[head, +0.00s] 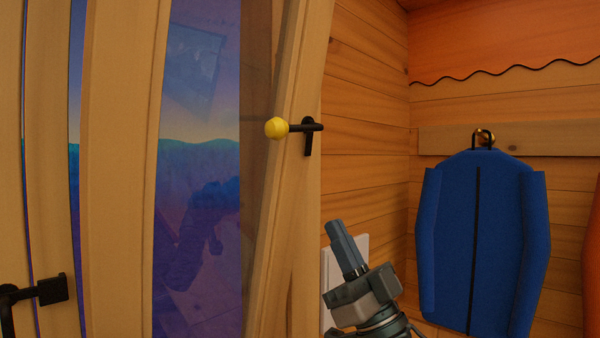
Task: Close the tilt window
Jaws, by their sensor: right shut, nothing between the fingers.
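The tilt window's wooden sash (300,80) fills the left half of the head view. Its right side slants, the top farther right than the bottom, and it looks tilted open. Its glass (200,150) shows a blue and purple outdoor view with faint reflections. A black handle (309,140) with a yellow knob (277,128) sits on the sash's right stile, the knob pointing left. My right gripper (340,235) is below and right of the handle, pointing up, shut and empty. It appears apart from the sash and handle. My left gripper is out of view.
A blue garment (481,235) hangs from a hook (484,138) on the log wall at right. A white plate (331,270) on the wall is partly behind my right gripper. A black fitting (52,290) shows at lower left. An orange item is cut off at the right edge.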

